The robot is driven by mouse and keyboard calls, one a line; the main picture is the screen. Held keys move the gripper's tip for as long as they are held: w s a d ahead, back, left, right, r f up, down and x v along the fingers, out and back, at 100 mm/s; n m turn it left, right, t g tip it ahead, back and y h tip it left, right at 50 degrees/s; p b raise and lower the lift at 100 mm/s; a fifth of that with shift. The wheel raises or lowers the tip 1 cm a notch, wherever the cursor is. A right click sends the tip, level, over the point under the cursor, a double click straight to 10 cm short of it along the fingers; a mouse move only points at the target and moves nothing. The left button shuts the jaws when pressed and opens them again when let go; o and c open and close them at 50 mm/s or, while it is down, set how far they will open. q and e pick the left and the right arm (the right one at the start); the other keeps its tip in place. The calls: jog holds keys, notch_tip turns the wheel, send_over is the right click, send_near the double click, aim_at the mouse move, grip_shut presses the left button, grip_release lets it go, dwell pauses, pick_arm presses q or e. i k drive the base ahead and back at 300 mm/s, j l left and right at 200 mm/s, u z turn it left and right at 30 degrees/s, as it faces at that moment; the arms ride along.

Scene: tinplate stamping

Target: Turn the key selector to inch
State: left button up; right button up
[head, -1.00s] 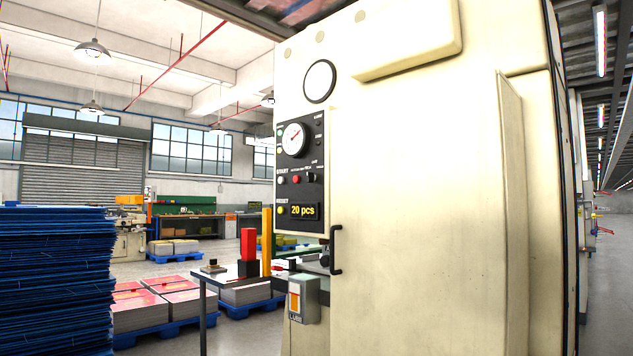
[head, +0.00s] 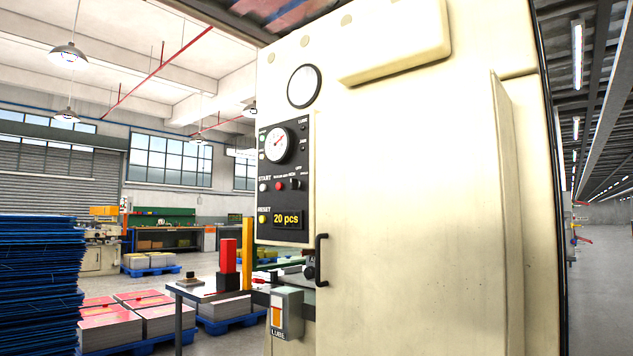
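A cream press cabinet (head: 410,200) fills the middle of the head view. A black control panel (head: 286,185) is on its left face, with a dial gauge, small buttons and a yellow "20 pcs" display (head: 286,219). The key selector (head: 295,184) seems to be the small dark knob right of the red button (head: 279,185). It is too small to tell which way it points. Neither of my grippers is in view.
A black door handle (head: 320,260) and a grey LUBE box (head: 287,313) stick out from the cabinet below the panel. A small table (head: 199,291) stands left of it. Blue stacked sheets (head: 38,285) and loaded pallets are further left. An open aisle (head: 600,290) runs along the right.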

aim_at(295, 184)
jog(key=i+j+z, duration=0.2)
jog(key=j+z, duration=0.15)
jog(key=z, duration=0.15)
jog(key=i+j+z, duration=0.1)
jog(key=j+z, duration=0.35)
